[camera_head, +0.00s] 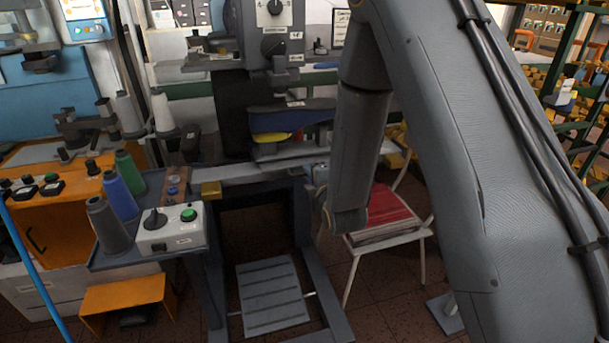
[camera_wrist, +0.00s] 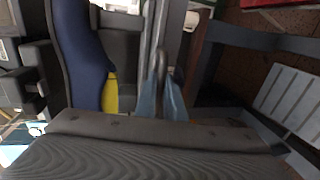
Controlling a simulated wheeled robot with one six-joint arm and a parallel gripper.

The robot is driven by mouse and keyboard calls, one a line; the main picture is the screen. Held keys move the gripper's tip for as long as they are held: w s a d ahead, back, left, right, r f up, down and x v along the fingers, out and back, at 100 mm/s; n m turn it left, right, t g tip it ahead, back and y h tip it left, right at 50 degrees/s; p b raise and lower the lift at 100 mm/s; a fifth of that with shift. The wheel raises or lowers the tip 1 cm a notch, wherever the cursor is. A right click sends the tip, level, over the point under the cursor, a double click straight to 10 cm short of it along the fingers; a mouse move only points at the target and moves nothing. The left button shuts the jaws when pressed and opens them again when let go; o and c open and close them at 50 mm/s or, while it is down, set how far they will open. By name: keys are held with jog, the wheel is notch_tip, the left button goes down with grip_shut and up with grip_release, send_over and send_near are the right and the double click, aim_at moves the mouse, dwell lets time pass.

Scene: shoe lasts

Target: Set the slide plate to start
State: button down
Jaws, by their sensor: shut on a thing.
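The slide plate appears to be the long pale metal strip (camera_head: 285,160) along the front of the machine bed; it runs upright in the wrist view (camera_wrist: 149,25). I cannot read any start mark on it. A dark bent handle (camera_wrist: 162,62) stands over the strip in the wrist view. My gripper (camera_wrist: 160,88) shows there as two blue-grey fingers close together, shut on this handle.
A white control box (camera_head: 170,230) with a black knob and green button stands left of the machine, beside several thread cones (camera_head: 122,197). A grey slatted pedal (camera_head: 272,295) is below. A chair with a red seat (camera_head: 383,212) stands close to my arm.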

jog(key=shift+a, duration=0.2)
jog(key=c, duration=1.8)
grip_release()
jog(key=shift+c, duration=0.2)
jog(key=b+v, duration=0.2)
jog(key=v, duration=0.6)
